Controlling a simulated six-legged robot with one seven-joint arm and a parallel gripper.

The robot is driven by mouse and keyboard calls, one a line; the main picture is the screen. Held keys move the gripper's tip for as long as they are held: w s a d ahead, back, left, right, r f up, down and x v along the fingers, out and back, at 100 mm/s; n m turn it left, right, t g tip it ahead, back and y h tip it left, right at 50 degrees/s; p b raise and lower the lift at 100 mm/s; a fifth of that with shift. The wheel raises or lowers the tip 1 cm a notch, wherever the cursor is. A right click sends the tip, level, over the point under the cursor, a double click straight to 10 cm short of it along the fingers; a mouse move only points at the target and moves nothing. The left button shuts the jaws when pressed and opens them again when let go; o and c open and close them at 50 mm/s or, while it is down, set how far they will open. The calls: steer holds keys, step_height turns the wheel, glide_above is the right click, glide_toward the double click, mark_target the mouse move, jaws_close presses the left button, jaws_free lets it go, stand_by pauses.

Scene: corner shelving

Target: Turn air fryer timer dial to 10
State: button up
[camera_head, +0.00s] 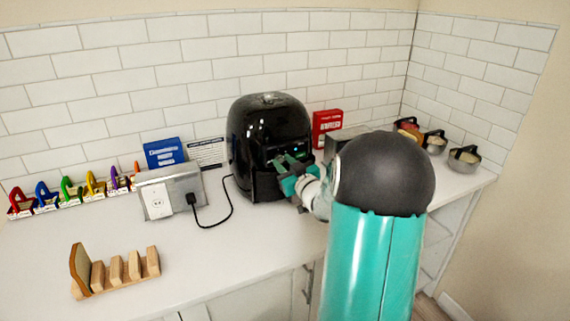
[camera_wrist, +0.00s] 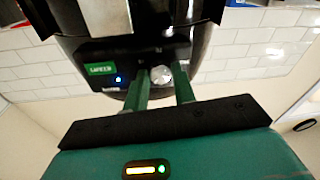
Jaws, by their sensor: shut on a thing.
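The air fryer (camera_head: 268,135) is black and glossy and stands on the counter against the tiled wall. In the wrist view its front (camera_wrist: 95,50) fills the top, with a green label and a small blue light. The silver round timer dial (camera_wrist: 161,75) shows between my two green fingers. My gripper (camera_wrist: 161,82) is shut on the dial, one finger on each side. In the head view my gripper (camera_head: 285,164) is at the air fryer's front, and the dial is hidden there. The dial's markings are too small to read.
A metal outlet box (camera_head: 172,193) with a black cord stands left of the air fryer. A wooden toast rack (camera_head: 118,277) is at the front left. Blue (camera_head: 162,153) and red (camera_head: 327,122) boxes stand near the wall. Metal pots (camera_head: 464,158) are at the right.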

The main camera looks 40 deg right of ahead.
steer(key=shift+f+m, duration=0.1)
steer(key=shift+m, duration=1.3)
steer(key=o, duration=1)
steer(key=shift+s, duration=0.1)
steer(key=v, duration=1.3)
steer(key=shift+s+a, duration=0.25)
steer(key=shift+f, duration=0.1)
